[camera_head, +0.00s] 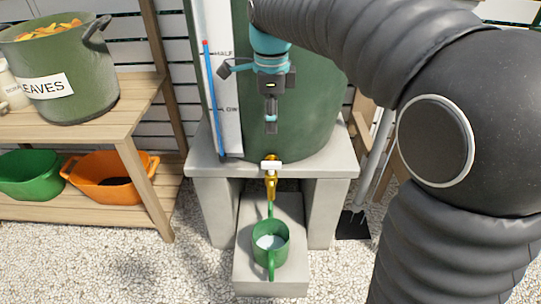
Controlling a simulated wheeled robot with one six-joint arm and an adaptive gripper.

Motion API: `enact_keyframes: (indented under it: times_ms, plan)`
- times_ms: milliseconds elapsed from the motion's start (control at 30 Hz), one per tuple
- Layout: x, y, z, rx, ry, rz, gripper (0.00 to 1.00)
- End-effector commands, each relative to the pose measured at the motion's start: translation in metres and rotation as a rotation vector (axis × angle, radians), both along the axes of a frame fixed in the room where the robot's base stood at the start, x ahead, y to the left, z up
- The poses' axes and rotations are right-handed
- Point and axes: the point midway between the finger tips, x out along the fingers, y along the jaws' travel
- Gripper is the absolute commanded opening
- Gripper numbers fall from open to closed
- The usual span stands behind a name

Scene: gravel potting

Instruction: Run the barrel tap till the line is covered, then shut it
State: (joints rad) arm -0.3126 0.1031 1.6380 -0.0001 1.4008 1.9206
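The green barrel (312,128) stands on a grey stone stand (195,166). Its brass tap (271,186) sticks out at the front, with a white handle (271,165) lying crosswise on top. A green jug (262,257) stands upright below the tap on a low grey block. Something pale shows inside it; I cannot make out a line or the level. A thin green strip shows between tap and jug; I cannot tell whether it is water or part of the jug. My gripper (271,125) points down above the tap handle, apart from it in the picture. Its fingers look like one narrow dark column.
A gauge board (226,130) marked HALF and LOW is on the barrel's left, with a blue tube with a red top. A wooden shelf (140,105) at left holds a LEAVES pot (90,85), a green tub (30,172) and an orange tub (105,190). Gravel covers the ground.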

Motion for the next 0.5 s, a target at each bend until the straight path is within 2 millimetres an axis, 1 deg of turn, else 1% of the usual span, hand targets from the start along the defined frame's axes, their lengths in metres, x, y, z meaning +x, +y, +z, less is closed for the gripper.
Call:
enact_keyframes:
  times_ms: [33, 400, 500]
  plan:
    - [-0.001, 0.000, -0.010, -0.001, 0.004, 0.001, 0.39]
    - [-0.001, 0.000, -0.078, -0.001, 0.004, 0.003, 0.39]
    - [-0.001, 0.000, -0.094, -0.001, 0.003, 0.003, 0.39]
